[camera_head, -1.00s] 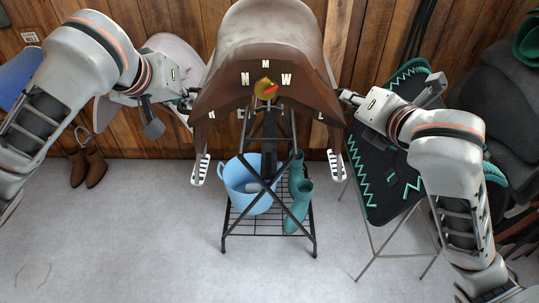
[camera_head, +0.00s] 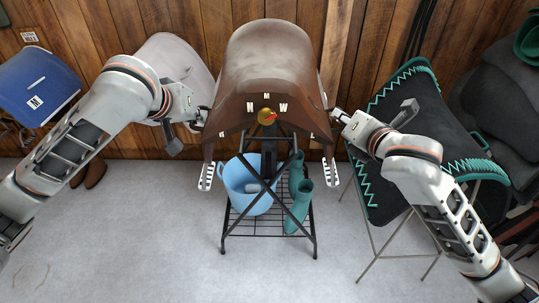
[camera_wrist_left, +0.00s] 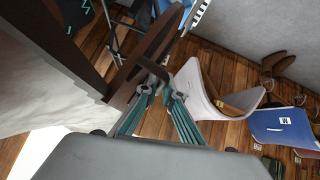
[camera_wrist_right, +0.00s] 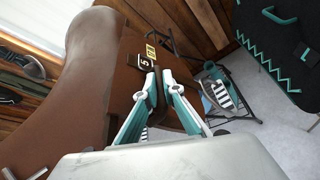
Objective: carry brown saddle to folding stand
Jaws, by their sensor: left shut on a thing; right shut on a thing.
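The brown saddle (camera_head: 268,60) is in the upper middle of the head view, above the black folding stand (camera_head: 267,215). It is roughly level, and a stirrup (camera_head: 206,176) hangs at each side. Its front hides the stand's top, so I cannot tell whether it touches. My left gripper (camera_head: 205,113) is shut on the saddle's left edge, and my right gripper (camera_head: 337,116) is shut on its right edge. In the left wrist view the fingers (camera_wrist_left: 163,85) close on a dark brown flap. In the right wrist view the fingers (camera_wrist_right: 160,85) close at the brown flap.
A blue bucket (camera_head: 237,186) and teal boots (camera_head: 300,198) are on the stand's lower rack. A rack with a dark green-trimmed pad (camera_head: 410,110) is close on the right. The front floor is clear.

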